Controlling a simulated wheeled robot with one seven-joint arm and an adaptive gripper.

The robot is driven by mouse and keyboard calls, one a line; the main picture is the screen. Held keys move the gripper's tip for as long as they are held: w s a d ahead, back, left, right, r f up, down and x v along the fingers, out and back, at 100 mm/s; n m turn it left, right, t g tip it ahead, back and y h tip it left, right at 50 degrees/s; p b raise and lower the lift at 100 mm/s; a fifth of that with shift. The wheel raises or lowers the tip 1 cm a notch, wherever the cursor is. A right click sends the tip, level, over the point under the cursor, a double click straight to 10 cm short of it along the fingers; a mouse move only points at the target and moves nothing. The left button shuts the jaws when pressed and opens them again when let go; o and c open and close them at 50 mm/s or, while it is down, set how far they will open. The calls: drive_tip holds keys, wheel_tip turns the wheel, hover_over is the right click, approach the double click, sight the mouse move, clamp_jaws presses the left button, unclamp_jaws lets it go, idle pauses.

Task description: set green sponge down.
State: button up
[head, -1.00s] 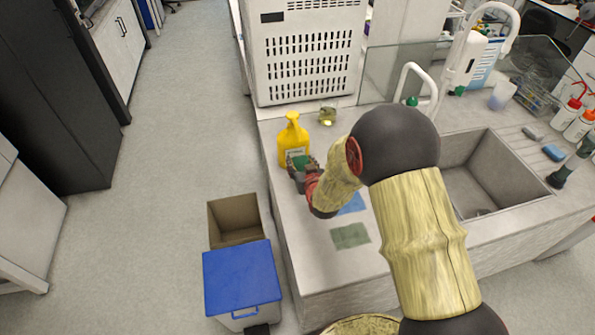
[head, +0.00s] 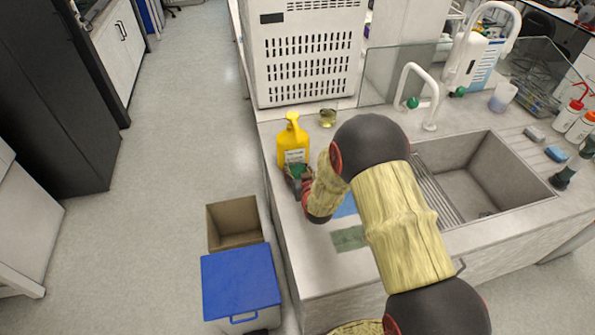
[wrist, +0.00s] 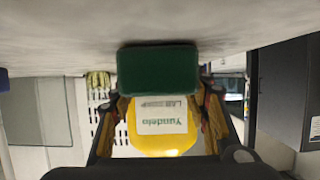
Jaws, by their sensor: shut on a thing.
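The green sponge (head: 298,171) is between the fingers of my gripper (head: 297,178), low over the left edge of the counter, just in front of a yellow bottle (head: 292,143). In the wrist view, which is upside down, the green sponge (wrist: 158,70) is in the middle and my gripper (wrist: 158,105) is shut on it, with a finger on each side. The yellow bottle (wrist: 160,140) with a white label stands close behind it. I cannot tell whether the sponge touches the counter top (wrist: 70,35).
A blue cloth (head: 345,206) and a grey-green cloth (head: 349,239) lie flat on the counter, partly behind my arm. A small glass beaker (head: 327,117) stands behind the bottle. The sink (head: 480,180) is to the right. A blue-lidded bin (head: 240,280) and an open box (head: 234,222) stand on the floor.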

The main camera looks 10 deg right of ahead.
drive_tip(key=o, duration=0.9)
drive_tip(key=shift+f, duration=0.1)
drive_tip(key=shift+s+r, duration=0.2)
drive_tip(key=shift+r, duration=0.1)
drive_tip(key=p+v, duration=0.2)
drive_tip(key=v, duration=0.9)
drive_tip(key=shift+s+r, duration=0.15)
drive_tip(key=shift+r, duration=0.05)
drive_tip(key=s+r+g, duration=0.2)
drive_tip(key=s+r, duration=0.1)
drive_tip(key=r, duration=0.5)
drive_tip(key=s+r+g, duration=0.2)
drive_tip(key=s+r, duration=0.1)
drive_tip(key=r, duration=0.5)
drive_tip(key=s+r+g, duration=0.1)
drive_tip(key=s+r, duration=0.2)
drive_tip(key=s, duration=0.5)
drive_tip(key=s+r+g, duration=0.1)
drive_tip(key=s+r, duration=0.3)
drive_tip(key=s, duration=0.4)
drive_tip(key=s+r+g, duration=0.2)
drive_tip(key=s+r, duration=0.1)
drive_tip(key=s, duration=0.5)
drive_tip(key=shift+s+d+r, duration=0.15)
drive_tip(key=shift+s+r, duration=0.05)
drive_tip(key=shift+s, duration=0.1)
